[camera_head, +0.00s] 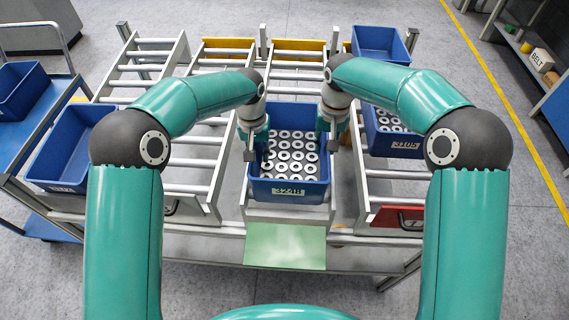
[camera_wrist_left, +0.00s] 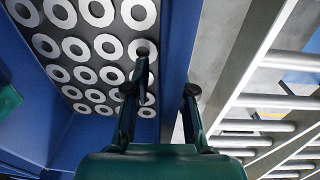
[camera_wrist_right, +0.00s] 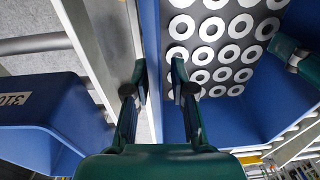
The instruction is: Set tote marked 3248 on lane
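A blue tote (camera_head: 290,198) full of metal rings sits at the near end of the middle lane. Its white front label is blurred but resembles 3248. My left gripper (camera_head: 250,150) is at the tote's left wall and my right gripper (camera_head: 334,140) is at its right wall, both pointing down. In the left wrist view the fingers (camera_wrist_left: 168,75) stand on either side of the wall, one over the rings. In the right wrist view the fingers (camera_wrist_right: 158,72) likewise straddle the opposite wall. Whether the fingers press on the walls is not clear.
Roller lanes (camera_head: 297,75) run back from the tote. A second blue tote with rings (camera_head: 400,146) stands on the right lane. An empty blue tote (camera_head: 70,150) is at the left; another (camera_head: 380,42) is at the back right. A green plate (camera_head: 285,248) lies in front.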

